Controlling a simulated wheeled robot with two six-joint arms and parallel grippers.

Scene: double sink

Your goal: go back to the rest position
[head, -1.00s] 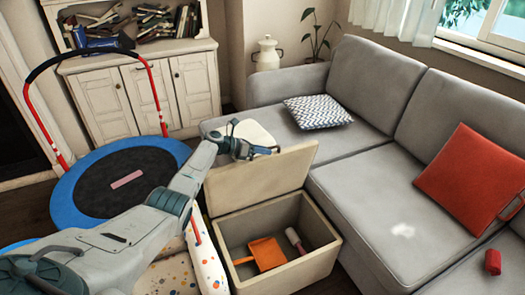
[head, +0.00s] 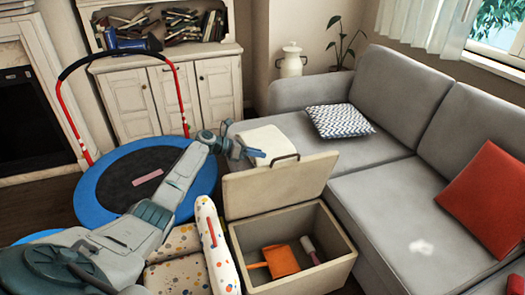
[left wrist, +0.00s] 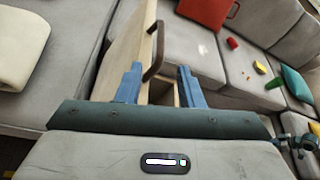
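My left gripper (head: 258,156) is open and empty, just left of the handle (head: 285,159) on the raised lid (head: 282,184) of a storage box (head: 345,245). In the left wrist view the two blue fingers (left wrist: 160,85) stand apart, and the brown handle (left wrist: 153,50) shows beyond them. I cannot tell if they touch it. The lid stands up by itself. An orange dustpan (head: 282,261) and a pinkish roller-like thing (head: 309,246) lie in the box. A jointed dark part at the right edge of the left wrist view may be my right arm (left wrist: 300,145).
A grey sofa (head: 395,190) with a patterned cushion (head: 338,121) and a red cushion (head: 490,200) fills the right. A blue-rimmed trampoline (head: 92,195) is at the left, before a white cabinet (head: 175,98). A spotted cushioned seat (head: 180,275) is beside the box.

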